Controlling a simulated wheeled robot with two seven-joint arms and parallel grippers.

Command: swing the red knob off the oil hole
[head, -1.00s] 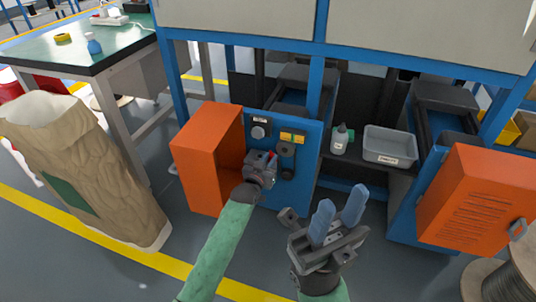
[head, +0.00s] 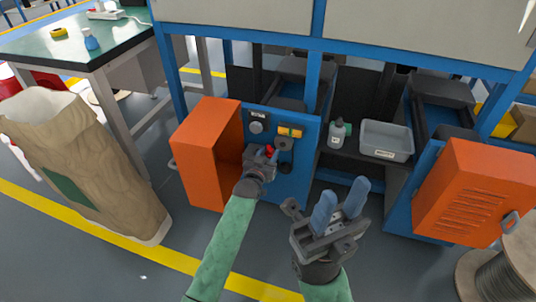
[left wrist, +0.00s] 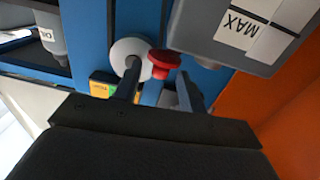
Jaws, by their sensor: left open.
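The red knob (head: 270,149) is on the blue machine panel (head: 302,165), beside the open orange door. In the left wrist view the red knob (left wrist: 163,62) lies between the two fingers of my left gripper (left wrist: 158,88), which is open. A round pale disc (left wrist: 129,53) shows just left of the knob; I cannot tell whether it is the oil hole. In the head view my left gripper (head: 264,160) is at the panel, just below the knob, and hides part of that area. My right gripper (head: 341,204) is open and empty, in front of the panel's right side.
The orange door (head: 205,155) stands open at left. A grey box marked MAX (left wrist: 225,25) is close to the left gripper. A bottle (head: 337,134) and a grey bin (head: 386,140) stand on the shelf at right. A sack (head: 80,165) stands on the floor at left.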

